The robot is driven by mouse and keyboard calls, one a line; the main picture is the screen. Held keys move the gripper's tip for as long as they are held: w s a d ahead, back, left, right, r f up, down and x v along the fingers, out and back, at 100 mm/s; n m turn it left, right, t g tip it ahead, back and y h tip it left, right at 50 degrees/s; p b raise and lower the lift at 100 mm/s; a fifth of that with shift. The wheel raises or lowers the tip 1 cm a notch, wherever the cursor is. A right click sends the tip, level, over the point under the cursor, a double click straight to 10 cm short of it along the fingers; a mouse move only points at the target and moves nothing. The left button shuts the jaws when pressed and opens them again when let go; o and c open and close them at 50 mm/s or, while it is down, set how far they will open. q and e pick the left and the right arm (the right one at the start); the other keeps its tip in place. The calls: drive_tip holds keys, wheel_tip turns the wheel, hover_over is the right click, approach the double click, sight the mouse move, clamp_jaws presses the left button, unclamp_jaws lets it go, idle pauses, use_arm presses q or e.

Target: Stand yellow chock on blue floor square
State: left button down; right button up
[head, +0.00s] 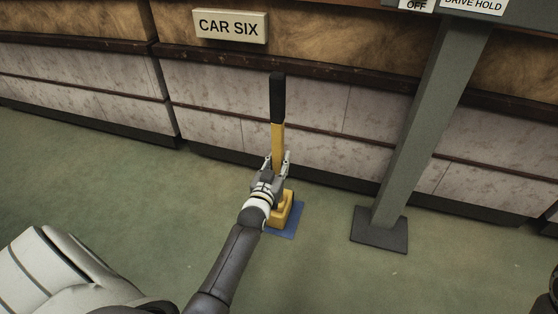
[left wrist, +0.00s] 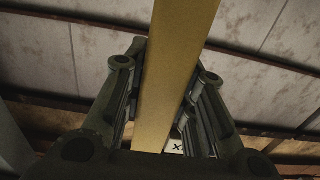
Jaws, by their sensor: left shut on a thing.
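The yellow chock (head: 284,211) has a block-like base and a tall yellow post with a black grip (head: 277,97) at its top. It looks upright, with its base over the blue floor square (head: 294,223). I cannot tell whether the base touches the floor. Part of the square shows to the right and front of the base. My left gripper (head: 276,160) is shut on the yellow post, above the base. In the left wrist view the post (left wrist: 176,70) runs between the two fingers. My right gripper is not seen.
A grey post on a dark foot plate (head: 379,231) stands to the right of the square. A low panelled wall (head: 215,100) with a "CAR SIX" sign (head: 230,26) runs behind. Green floor is free to the left and between square and foot plate.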

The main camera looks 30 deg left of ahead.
use_arm(q)
drive_tip(key=shift+w+r, duration=0.1)
drive_tip(key=shift+r, duration=0.25)
drive_tip(key=c, duration=1.5)
unclamp_jaws()
drive_tip(key=shift+f, duration=0.35)
drive_tip(key=o, duration=0.3)
drive_tip(key=shift+r, duration=0.1)
